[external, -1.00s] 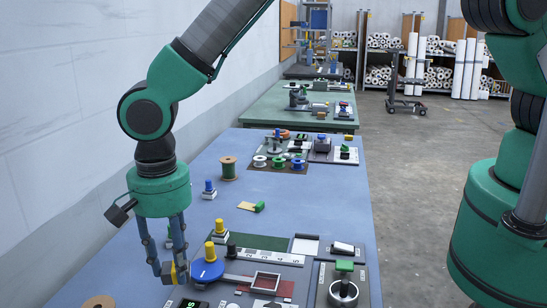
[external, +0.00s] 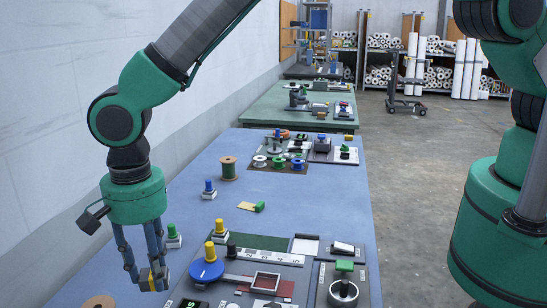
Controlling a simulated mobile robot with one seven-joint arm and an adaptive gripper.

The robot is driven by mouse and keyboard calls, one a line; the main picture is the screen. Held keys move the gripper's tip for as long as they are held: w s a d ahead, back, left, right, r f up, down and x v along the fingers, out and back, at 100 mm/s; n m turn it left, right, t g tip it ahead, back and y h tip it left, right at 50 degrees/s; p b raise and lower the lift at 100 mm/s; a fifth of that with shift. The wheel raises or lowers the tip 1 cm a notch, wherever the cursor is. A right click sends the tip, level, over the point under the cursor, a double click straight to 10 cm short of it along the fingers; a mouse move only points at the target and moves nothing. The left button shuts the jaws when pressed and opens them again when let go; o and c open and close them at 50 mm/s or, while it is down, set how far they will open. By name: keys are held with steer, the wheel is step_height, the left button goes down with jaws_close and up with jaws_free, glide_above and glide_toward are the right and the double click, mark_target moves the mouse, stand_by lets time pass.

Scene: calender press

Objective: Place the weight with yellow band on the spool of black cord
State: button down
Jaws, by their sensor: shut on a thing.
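My gripper (external: 147,279) is at the lower left, pointing down over the blue table. It is shut on a small grey block with a yellow band (external: 154,275), which looks like the weight; the fingers partly cover it. A round tan disc with a centre hole (external: 98,302) is cut off by the bottom edge, left of and nearer than my gripper. It looks like the top of a spool; its cord is out of sight, so I cannot tell its colour. My gripper is apart from it.
A blue knob device (external: 206,270) and yellow-topped stamp (external: 219,232) stand right of my gripper. A green-topped stamp (external: 173,238) stands just behind it. A spool of green cord (external: 228,169) stands farther back. The table's left middle is mostly clear.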

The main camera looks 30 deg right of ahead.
steer(key=shift+w+a+f+p, duration=0.2)
steer(key=shift+w+a, duration=0.65)
steer(key=shift+a, duration=1.05)
steer(key=shift+w+a+f+p, duration=0.2)
steer(key=shift+w+a, duration=0.65)
steer(key=shift+a, duration=1)
steer(key=shift+w+a+f+p, duration=0.1)
steer(key=shift+w+a+p, duration=0.15)
steer(key=shift+w+a, duration=1.15)
steer(key=shift+s+a, duration=0.5)
steer(key=shift+s, duration=0.05)
steer(key=shift+f, duration=0.1)
steer(key=shift+f+p, duration=0.35)
steer(key=shift+f, duration=1.3)
steer(key=shift+f, duration=0.15)
steer(key=c, duration=1.2)
jaws_free()
steer(key=shift+r+b, duration=0.7)
steer(key=shift+r, duration=5.4)
